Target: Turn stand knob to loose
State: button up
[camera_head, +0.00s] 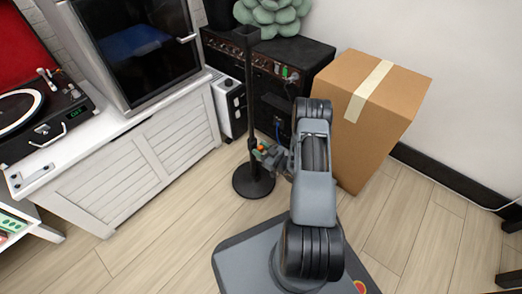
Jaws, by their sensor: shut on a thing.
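The stand is a thin black pole (249,95) upright on a round black base (252,181), with a small flared top. My gripper (264,149) reaches the pole about two thirds of the way down, where small orange and green spots show. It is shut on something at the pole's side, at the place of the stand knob. The knob itself is hidden by the jaws and too small to make out. Which way the knob is turned cannot be told.
A tall cardboard box (372,110) stands close to the right of my arm. A black amplifier (290,62) with a green succulent (272,14) on top is behind the stand. A white cabinet (130,165) is at left. Wooden floor (170,245) is clear in front.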

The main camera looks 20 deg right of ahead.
jog(key=shift+n, duration=0.5)
jog(key=o, duration=0.9)
jog(key=shift+o, duration=0.2)
jog(key=shift+s, duration=0.1)
jog(key=p+v, duration=0.4)
jog(key=v, duration=0.9)
jog(key=shift+s, duration=0.3)
jog(key=shift+d, duration=0.1)
